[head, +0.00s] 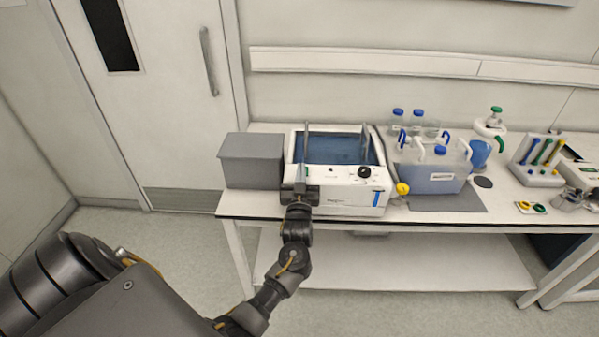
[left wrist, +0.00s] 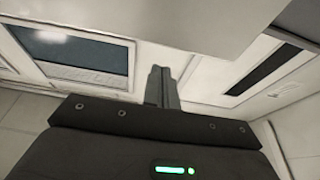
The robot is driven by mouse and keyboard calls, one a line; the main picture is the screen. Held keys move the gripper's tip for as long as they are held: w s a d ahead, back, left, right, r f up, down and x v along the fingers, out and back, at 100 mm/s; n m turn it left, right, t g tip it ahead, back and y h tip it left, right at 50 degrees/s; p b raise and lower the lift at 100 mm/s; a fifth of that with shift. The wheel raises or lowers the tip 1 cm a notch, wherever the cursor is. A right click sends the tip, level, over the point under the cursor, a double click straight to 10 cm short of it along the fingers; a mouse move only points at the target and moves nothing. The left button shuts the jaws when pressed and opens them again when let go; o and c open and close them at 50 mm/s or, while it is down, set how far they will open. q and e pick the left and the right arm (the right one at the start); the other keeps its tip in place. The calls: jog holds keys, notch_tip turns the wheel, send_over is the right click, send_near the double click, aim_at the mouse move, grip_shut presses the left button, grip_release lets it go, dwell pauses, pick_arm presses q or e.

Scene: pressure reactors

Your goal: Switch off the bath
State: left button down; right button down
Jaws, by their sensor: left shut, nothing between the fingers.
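The bath (head: 350,197) is a white box on the bench with an open basin of blue water. Its front panel has a black knob (head: 364,172) on the right and a blue strip lower right. My left gripper (head: 300,171) is at the left part of the bath's front, its fingers pointing at the panel and hiding that part. I cannot tell whether they touch it. In the left wrist view the fingers (left wrist: 161,86) are shut together with nothing between them, below a pale surface. My right gripper is not in view.
A grey box (head: 252,162) stands directly left of the bath. To the right are a yellow-topped item (head: 402,188), a blue-grey container (head: 432,182) with blue-capped bottles behind, and a pipette rack (head: 538,165). The bench's front edge (head: 450,219) runs below. The floor at left is clear.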

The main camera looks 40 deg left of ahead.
pick_arm(q)
jog(key=b+v, duration=0.4)
jog(key=v, duration=0.6)
jog(key=shift+a+f, duration=0.2)
jog(key=shift+f, duration=0.05)
jog(key=shift+w, duration=0.1)
